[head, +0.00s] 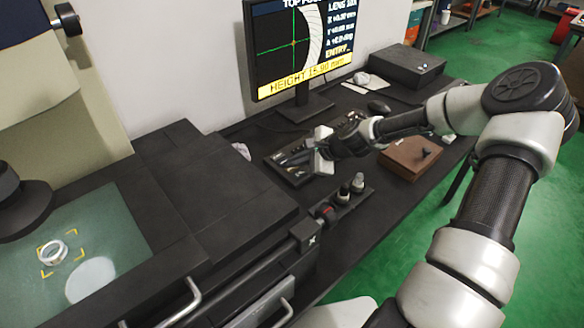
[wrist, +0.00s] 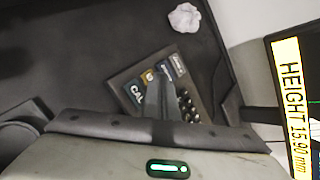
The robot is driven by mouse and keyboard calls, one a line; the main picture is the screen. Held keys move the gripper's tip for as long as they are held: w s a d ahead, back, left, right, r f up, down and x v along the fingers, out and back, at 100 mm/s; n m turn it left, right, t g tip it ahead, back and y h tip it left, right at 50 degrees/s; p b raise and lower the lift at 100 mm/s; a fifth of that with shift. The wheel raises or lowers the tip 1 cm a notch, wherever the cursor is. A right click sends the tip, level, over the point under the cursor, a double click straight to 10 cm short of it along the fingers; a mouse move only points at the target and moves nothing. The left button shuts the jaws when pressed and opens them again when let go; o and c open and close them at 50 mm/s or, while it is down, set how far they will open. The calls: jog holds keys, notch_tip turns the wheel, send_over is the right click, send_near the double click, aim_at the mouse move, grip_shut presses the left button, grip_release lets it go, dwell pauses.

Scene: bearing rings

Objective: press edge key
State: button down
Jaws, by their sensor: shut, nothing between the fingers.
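The key panel (head: 293,181) is a dark, tilted box on the bench below the monitor. It also shows in the wrist view (wrist: 122,83), with a dark key reading CAL (wrist: 136,94), a yellow-brown key (wrist: 148,76) and blue and grey keys (wrist: 178,64) along its top. Several round dark buttons show at its right. I cannot clearly read which key is the edge key. My gripper (head: 283,160) is shut and empty, its fingers (wrist: 158,88) over the panel among the keys. The fingers hide part of the keys, and I cannot tell whether they touch one.
The monitor (head: 300,45) shows a yellow HEIGHT 15.90 mm band. A pale ring (head: 53,252) lies on the glass stage (head: 110,215), within yellow corner marks. Small bottles (head: 357,184), a brown box (head: 400,160) and a mouse (head: 378,107) are on the bench. Crumpled paper (wrist: 184,17) lies past the panel.

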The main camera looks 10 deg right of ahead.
aim_at(296, 170)
jog(key=shift+r, duration=0.1)
jog(key=shift+r+p, duration=0.6)
jog(key=shift+r, duration=0.05)
notch_tip(296, 170, up, 5)
jog(key=p, duration=0.4)
